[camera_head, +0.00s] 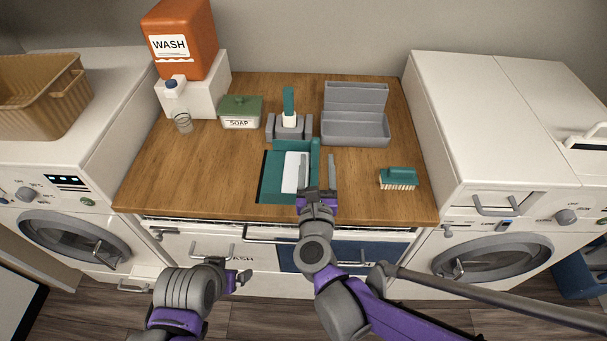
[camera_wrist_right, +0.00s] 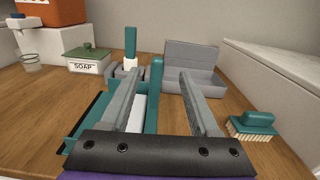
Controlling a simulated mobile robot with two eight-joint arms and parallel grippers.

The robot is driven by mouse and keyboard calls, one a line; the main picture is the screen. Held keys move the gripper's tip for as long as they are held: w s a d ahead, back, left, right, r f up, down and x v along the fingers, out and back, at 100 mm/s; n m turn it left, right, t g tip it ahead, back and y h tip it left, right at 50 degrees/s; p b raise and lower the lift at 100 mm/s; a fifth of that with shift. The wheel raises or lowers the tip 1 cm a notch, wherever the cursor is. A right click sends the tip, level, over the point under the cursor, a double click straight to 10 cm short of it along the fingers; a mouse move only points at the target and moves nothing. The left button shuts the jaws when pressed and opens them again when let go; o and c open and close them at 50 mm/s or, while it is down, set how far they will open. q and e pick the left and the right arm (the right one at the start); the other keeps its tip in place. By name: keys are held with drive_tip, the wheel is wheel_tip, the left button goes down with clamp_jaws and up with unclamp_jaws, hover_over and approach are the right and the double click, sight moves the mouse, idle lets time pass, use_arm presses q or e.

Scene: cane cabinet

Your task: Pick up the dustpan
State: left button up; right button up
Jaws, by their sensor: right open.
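The teal dustpan (camera_head: 276,193) lies on the wooden counter near its front edge, with a dark edge on its left side and a white patch on it. In the right wrist view, an upright teal part (camera_wrist_right: 154,92) shows between the two fingers; I cannot tell whether they touch it. My right gripper (camera_head: 317,172) is open over the dustpan's right side, and its fingers hide part of it. My left gripper (camera_head: 239,279) hangs low in front of the cabinet, away from the dustpan; its jaws are too small to read.
A teal brush (camera_head: 398,176) with pale bristles lies to the right. A grey open box (camera_head: 355,128), a grey holder with a teal-handled item (camera_head: 289,123), and a green-lidded soap box (camera_head: 241,112) stand behind. White machines flank the counter. The counter's front left is clear.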

sight(316, 138)
drive_tip(key=shift+w+d+f+m, duration=0.1)
drive_tip(key=shift+w+m, duration=0.2)
drive_tip(key=shift+w, duration=0.15)
drive_tip(key=w, duration=0.4)
drive_tip(key=shift+d, duration=0.1)
drive_tip(key=w, duration=0.2)
drive_tip(key=w+p, duration=0.1)
drive_tip(key=w, duration=0.1)
drive_tip(key=w+a, duration=0.1)
drive_tip(key=w, duration=0.1)
drive_tip(key=shift+d, duration=0.1)
drive_tip(key=shift+c, duration=0.4)
use_arm(q)
drive_tip(key=shift+w+d+r, duration=0.1)
drive_tip(key=shift+w+r, duration=0.1)
drive_tip(key=shift+r, duration=0.3)
drive_tip(key=shift+w+d+r, duration=0.1)
drive_tip(key=shift+w+r, duration=0.05)
drive_tip(key=shift+r, duration=0.35)
use_arm(e)
clamp_jaws()
